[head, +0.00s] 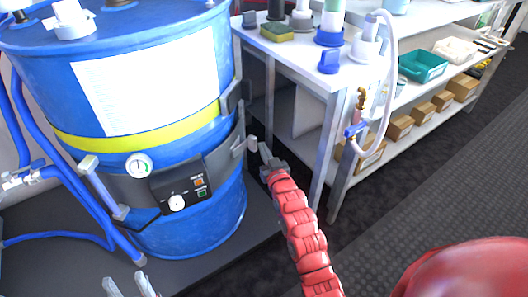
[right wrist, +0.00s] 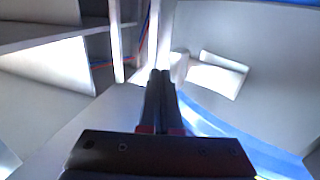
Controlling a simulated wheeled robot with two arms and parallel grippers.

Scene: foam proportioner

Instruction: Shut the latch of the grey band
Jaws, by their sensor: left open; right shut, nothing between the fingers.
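The grey band (head: 222,160) wraps the lower half of a blue drum (head: 160,55) and carries a control panel. Its latch (head: 242,146) is at the drum's right side, a pale lever that stands out from the band. My right gripper (head: 262,148) is shut and empty, just right of the lever's outer end; whether they touch I cannot tell. In the right wrist view the closed fingers (right wrist: 160,76) point at a pale lever-like piece (right wrist: 217,72) slightly to their right. My left gripper (head: 130,285) is open and empty at the bottom edge, below the drum.
A white gauge (head: 139,165) and the control panel (head: 184,190) sit on the drum's front. A white shelf unit (head: 335,90) stands close behind my right gripper. Dark floor lies to the right.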

